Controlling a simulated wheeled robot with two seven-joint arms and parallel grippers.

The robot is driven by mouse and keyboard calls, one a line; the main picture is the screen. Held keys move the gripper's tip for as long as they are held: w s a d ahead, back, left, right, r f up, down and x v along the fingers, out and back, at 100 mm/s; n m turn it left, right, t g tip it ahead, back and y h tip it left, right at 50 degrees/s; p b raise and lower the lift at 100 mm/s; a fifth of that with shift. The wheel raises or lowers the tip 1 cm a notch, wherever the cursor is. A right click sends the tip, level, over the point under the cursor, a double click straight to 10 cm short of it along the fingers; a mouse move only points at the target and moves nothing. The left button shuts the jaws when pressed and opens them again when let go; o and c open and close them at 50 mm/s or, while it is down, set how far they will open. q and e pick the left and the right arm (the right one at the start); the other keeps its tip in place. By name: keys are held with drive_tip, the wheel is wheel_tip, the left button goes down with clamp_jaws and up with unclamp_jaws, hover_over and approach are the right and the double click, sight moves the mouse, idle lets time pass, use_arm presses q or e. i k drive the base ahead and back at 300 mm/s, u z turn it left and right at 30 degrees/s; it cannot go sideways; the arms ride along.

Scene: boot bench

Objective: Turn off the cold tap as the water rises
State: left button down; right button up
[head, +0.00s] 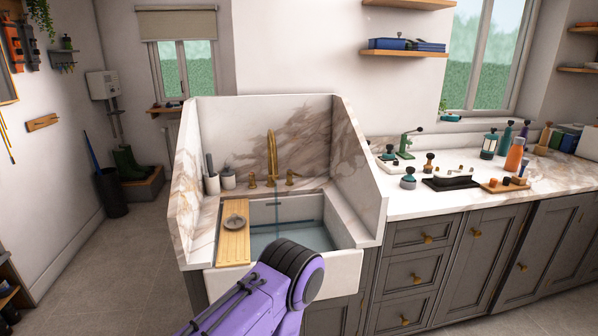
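The brass tap (272,152) stands at the back of the white sink (335,272), with a small brass handle on its left (252,181) and another on its right (290,178). No marking shows which handle is cold. A thin stream of water (278,215) runs from the spout into the basin. Bluish water (312,236) lies in the basin, below the rim. One purple arm of mine rises from the bottom edge and covers the sink's front. Neither of my grippers can be seen.
High marble side walls (358,185) flank the sink. The right counter holds several stamps and bottles.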

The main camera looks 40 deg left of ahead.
sight(289, 172)
drive_tip(key=u, duration=0.5)
drive_tip(key=i, duration=0.65)
drive_tip(key=u, duration=0.3)
